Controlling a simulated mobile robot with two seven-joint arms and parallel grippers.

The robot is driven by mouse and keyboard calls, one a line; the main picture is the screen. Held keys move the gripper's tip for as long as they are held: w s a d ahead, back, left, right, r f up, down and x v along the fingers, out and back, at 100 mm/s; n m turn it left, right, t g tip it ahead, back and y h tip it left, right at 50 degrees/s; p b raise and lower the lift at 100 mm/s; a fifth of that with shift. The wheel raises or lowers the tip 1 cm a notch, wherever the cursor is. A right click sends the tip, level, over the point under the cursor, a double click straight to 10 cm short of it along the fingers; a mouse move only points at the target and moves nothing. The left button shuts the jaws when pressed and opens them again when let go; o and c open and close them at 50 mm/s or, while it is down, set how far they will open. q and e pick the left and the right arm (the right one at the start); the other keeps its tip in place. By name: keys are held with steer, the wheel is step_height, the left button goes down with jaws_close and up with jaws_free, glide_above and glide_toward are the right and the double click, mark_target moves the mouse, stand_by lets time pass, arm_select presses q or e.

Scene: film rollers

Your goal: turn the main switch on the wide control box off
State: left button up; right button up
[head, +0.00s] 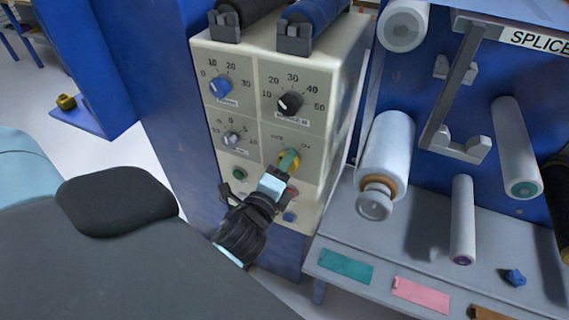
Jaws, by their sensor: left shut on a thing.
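The wide control box (325,85) is a beige panel with dials, set between blue walls. Its main switch (289,161) is a teal handle on a yellow and red base, at the lower right of the panel; the handle looks tilted. My left gripper (279,176) reaches up from below and is shut on the teal handle. The gripper hides part of the switch base and some of the panel's lower buttons. The small labels above the switch are too blurred to read surely. My right gripper is not in view.
A blue dial (221,88), a black dial (290,103) and a grey dial (232,138) sit above. A green button (239,174) is to the left. A grey shelf (400,262) with white rollers stands close on the right.

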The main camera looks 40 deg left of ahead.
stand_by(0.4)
arm_select(q)
steer(key=o, duration=1)
steer(key=shift+s, duration=0.1)
steer(key=b+v, duration=0.1)
steer(key=v, duration=0.6)
steer(key=shift+s, duration=0.35)
steer(key=shift+d, duration=0.1)
